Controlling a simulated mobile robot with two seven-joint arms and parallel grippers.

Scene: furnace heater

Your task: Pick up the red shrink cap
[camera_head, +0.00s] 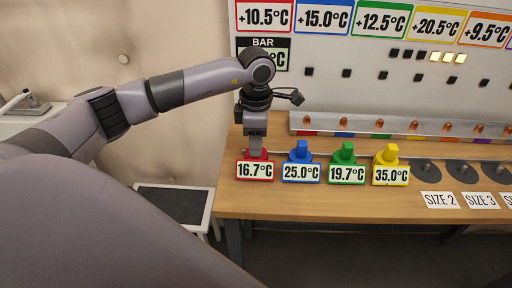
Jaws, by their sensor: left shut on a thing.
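The red shrink cap (243,157) stands at the left end of a row on the wooden bench, with a white label reading 16.7°C on its front. My left gripper (255,150) points straight down over it, and its fingers are shut on the cap's upper part. The fingers hide most of the cap's top. The cap's base still appears to be at bench level. My right gripper is not in the picture.
Blue (301,157), green (345,158) and yellow (387,160) caps stand close by on the right. Dark round stands (425,171) and size cards (440,200) lie further right. A panel with temperature signs (322,17) rises behind the bench (300,203).

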